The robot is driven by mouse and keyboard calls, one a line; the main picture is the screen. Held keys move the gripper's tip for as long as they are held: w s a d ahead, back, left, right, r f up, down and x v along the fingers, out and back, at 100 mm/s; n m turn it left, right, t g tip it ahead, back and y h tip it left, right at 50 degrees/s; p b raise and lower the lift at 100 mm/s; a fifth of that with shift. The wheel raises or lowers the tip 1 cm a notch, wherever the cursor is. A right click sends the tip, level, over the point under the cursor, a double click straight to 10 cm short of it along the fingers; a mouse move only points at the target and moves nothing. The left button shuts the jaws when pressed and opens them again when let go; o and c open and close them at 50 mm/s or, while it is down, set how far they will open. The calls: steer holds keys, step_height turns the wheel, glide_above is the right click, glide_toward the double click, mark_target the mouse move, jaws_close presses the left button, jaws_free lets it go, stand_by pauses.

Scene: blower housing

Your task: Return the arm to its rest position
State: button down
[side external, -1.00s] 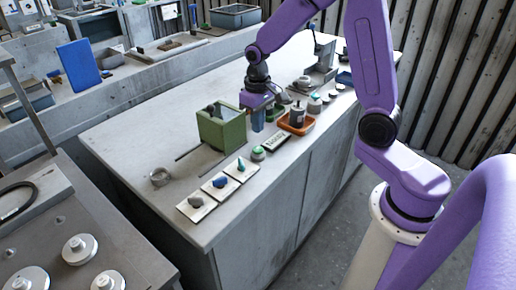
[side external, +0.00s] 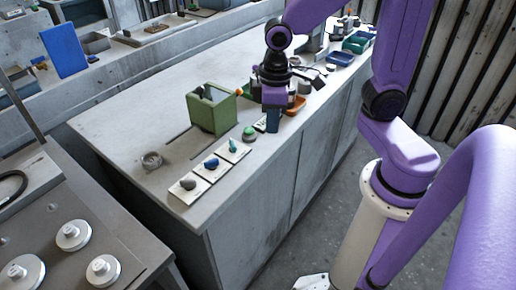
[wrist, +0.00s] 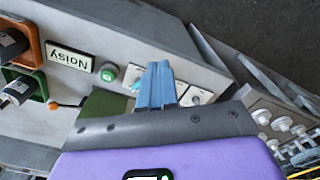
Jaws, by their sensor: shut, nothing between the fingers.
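My gripper (side external: 272,128) hangs fingers-down over the front part of the long grey bench (side external: 150,125), right of the open green box (side external: 203,115). Its blue fingers are together and empty; they also show in the wrist view (wrist: 157,72). The purple arm arches over the bench from the right. Part of the green box (wrist: 105,105) shows behind the gripper in the wrist view.
Three pale tiles with small parts (side external: 210,167) lie along the bench's front edge. A green button (wrist: 108,72), a "Noisy" sign (wrist: 70,59) and an orange tray (wrist: 22,45) lie near the gripper. A metal ring (side external: 151,160) is at the left.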

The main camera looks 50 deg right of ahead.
steer(key=s+r+n, duration=0.1)
steer(key=s+n, duration=0.4)
steer(key=s, duration=0.8)
steer(key=shift+d+r+n, duration=0.35)
steer(key=shift+d+n, duration=0.05)
stand_by(1.7)
